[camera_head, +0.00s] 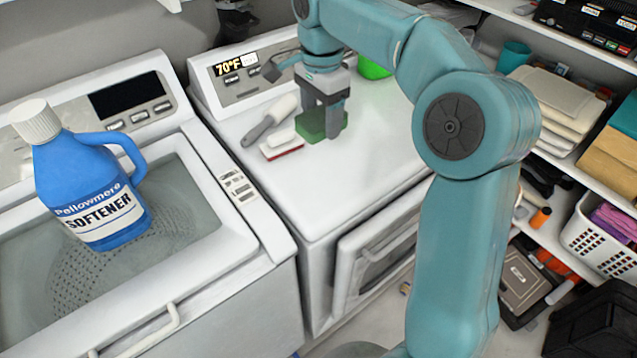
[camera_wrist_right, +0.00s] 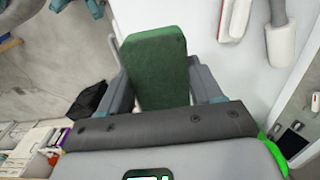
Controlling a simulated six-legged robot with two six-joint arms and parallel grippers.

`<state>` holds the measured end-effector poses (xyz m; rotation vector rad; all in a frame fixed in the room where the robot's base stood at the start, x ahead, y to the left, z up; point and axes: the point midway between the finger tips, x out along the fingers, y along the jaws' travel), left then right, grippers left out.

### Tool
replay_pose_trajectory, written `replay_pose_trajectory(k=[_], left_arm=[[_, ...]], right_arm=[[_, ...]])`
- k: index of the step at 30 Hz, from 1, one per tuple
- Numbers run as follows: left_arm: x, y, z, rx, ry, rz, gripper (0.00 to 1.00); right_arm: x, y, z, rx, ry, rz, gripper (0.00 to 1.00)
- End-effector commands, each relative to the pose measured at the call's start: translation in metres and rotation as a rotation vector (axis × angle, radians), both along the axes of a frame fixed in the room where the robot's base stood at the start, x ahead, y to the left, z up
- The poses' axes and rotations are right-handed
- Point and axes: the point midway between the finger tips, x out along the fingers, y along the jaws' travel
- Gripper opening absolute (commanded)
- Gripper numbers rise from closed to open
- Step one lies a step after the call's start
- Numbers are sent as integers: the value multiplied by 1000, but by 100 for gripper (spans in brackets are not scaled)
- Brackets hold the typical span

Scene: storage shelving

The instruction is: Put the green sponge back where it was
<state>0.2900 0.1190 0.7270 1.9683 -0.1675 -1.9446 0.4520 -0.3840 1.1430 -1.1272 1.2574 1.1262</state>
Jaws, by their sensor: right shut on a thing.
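The green sponge (camera_head: 311,124) is between the fingers of my right gripper (camera_head: 324,122), over the white top of the right-hand machine (camera_head: 370,150). The right gripper is shut on it. I cannot tell whether the sponge touches the top or hangs just above it. In the right wrist view the sponge (camera_wrist_right: 158,65) stands out between the two grey fingers of the gripper (camera_wrist_right: 162,90). My left gripper is not in view.
A red-and-white brush (camera_head: 282,147) and a grey-handled tool (camera_head: 268,121) lie just left of the sponge. A bright green container (camera_head: 373,68) is partly hidden behind my arm. A blue softener jug (camera_head: 88,190) stands on the left machine. The machine top's front area is clear.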

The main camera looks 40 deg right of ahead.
Motion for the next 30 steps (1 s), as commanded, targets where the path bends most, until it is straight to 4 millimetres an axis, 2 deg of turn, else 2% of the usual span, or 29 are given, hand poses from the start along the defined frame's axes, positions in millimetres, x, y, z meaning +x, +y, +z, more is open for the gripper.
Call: replay_pose_trajectory(k=[1, 3, 10, 17, 24, 30], left_arm=[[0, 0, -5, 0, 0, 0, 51], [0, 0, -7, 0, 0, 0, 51], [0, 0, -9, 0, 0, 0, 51], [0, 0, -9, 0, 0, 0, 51], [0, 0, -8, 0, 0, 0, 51], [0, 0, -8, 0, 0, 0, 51]], right_arm=[[-2, 0, -19, 2, 7, -1, 40], [-2, 0, -39, 2, 7, 0, 40], [-2, 1, -99, 2, 6, -1, 40], [-1, 3, -124, 1, 2, 0, 40], [-1, 4, -160, 1, 3, 0, 40], [-1, 4, -163, 1, 0, 0, 40]])
